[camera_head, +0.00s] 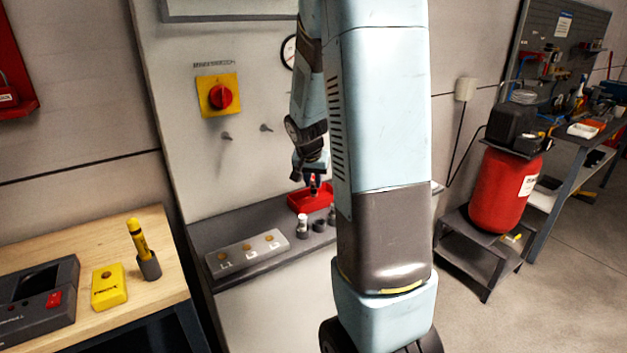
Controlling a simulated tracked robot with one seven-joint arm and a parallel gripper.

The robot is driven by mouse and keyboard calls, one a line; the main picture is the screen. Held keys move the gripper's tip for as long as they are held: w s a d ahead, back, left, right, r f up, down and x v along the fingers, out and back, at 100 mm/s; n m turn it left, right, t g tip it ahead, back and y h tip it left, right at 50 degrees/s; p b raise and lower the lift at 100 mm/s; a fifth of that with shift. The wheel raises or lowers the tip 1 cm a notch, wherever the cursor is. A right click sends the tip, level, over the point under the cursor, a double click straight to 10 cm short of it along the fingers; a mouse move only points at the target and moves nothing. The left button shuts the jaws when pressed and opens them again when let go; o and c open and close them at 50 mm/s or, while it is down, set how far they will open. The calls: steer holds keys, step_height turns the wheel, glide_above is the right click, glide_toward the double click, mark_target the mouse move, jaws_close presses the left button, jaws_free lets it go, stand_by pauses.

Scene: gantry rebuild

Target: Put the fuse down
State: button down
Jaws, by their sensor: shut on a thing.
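My gripper (312,187) hangs pointing down just over the red tray (302,206) on the grey shelf of the cabinet. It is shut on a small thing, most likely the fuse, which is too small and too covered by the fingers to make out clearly. I cannot tell whether it touches the tray. In front of the tray stand a white-and-dark fuse-like cylinder (302,226) and a short dark cup (319,226). Another pale cylinder (332,213) is partly hidden by my arm.
A grey block with several labelled round spots (250,251) lies on the shelf to the left. A wooden bench (180,275) at left holds a yellow box (109,287) and a yellow tester in a dark cup (149,265). A red tank (502,190) stands at right.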

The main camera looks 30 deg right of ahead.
steer(key=shift+f, duration=0.6)
steer(key=c, duration=1)
jaws_free()
steer(key=v, duration=1.3)
steer(key=s+a+r+n+t+y, duration=0.1)
steer(key=s+a+r+n, duration=0.3)
steer(key=s+a, duration=0.3)
steer(key=s+a+r+n+t+y, duration=0.1)
steer(key=s+a, duration=0.6)
steer(key=s, duration=0.7)
step_height(320, 180, up, 3)
steer(key=n+y, duration=0.1)
steer(key=n, duration=0.2)
steer(key=shift+s+a+n, duration=0.3)
steer(key=shift+s+a, duration=0.1)
steer(key=shift+f, duration=0.1)
